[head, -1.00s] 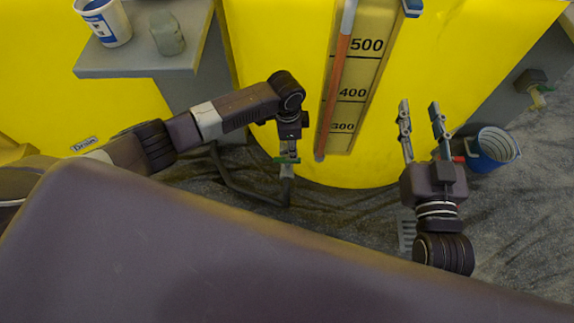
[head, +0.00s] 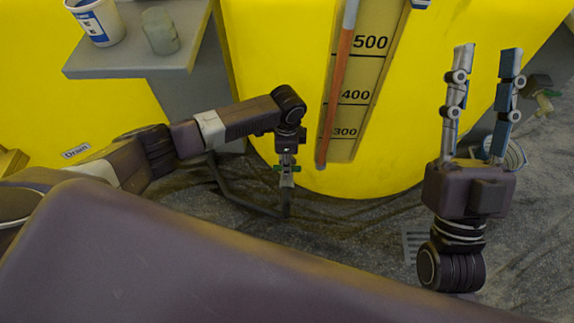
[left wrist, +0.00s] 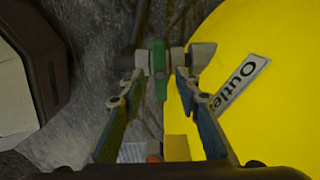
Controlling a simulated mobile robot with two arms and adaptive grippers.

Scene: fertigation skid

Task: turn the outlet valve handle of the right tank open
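The large yellow tank (head: 270,60) with a level scale fills the middle of the head view. Its outlet valve's green handle (head: 279,168) shows low at the tank's left front. In the left wrist view the green handle (left wrist: 158,68) crosses the grey valve, beside a label reading "Outlet" (left wrist: 240,85). My left gripper (head: 288,157) is at the valve. Its fingers (left wrist: 159,78) are apart, one on each side of the handle, with gaps visible. My right gripper (head: 487,50) is raised at the right, open and empty.
A grey shelf (head: 130,66) at upper left bears a white-blue cup (head: 98,22) and a greenish jar (head: 160,30). A bucket (head: 516,154) stands behind my right gripper. Another green-handled valve (head: 541,84) is at far right. A floor drain grate (head: 415,245) lies below.

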